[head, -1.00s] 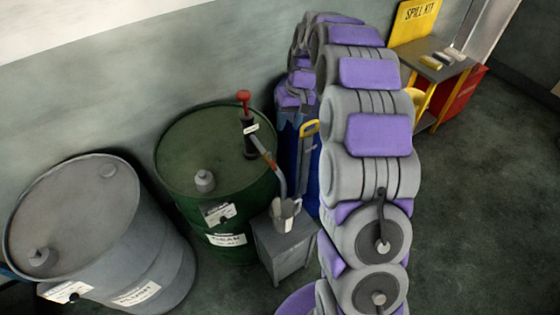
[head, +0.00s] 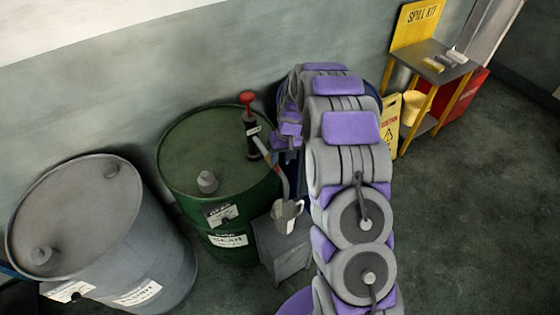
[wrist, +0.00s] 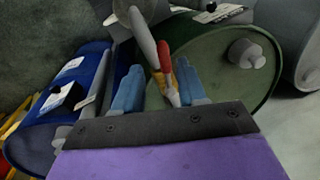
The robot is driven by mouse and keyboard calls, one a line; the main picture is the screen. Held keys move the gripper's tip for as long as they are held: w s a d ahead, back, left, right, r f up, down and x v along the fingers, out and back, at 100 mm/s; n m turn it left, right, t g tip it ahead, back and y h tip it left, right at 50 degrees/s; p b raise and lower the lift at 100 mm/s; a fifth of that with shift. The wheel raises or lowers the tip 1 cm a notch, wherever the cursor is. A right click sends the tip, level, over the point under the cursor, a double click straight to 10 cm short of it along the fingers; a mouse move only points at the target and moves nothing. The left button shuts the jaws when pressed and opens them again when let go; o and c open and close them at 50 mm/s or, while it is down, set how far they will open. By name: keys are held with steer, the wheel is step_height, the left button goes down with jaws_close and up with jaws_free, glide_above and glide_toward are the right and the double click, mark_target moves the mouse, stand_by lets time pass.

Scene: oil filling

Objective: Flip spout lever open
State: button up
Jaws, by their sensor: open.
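The pump (head: 250,128) with a red top handle stands on the green drum (head: 185,165). Its grey spout slopes down toward a metal jug (head: 286,216). In the wrist view the spout (wrist: 143,38) carries a red lever (wrist: 164,56) with a yellow-orange part (wrist: 172,88) below it. My gripper (wrist: 158,68) is open, its two blue fingers on either side of the spout and lever. I cannot tell whether a finger touches the lever. In the head view my gripper is mostly hidden beside the pump.
The jug sits on a small grey stand (head: 280,253). A grey drum (head: 95,220) stands left of the green one, and a blue drum (wrist: 62,110) on the other side. A caution sign (head: 392,122) and a work table (head: 428,60) are further right. Open floor lies right of my arm.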

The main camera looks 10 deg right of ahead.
steer(key=shift+a+f, duration=0.95)
steer(key=shift+f, duration=0.05)
steer(key=shift+d, duration=0.8)
steer(key=shift+c, duration=1.3)
steer(key=shift+s, duration=0.1)
steer(key=shift+c, duration=0.8)
steer(key=shift+a, duration=0.5)
jaws_close()
steer(key=shift+d, duration=0.2)
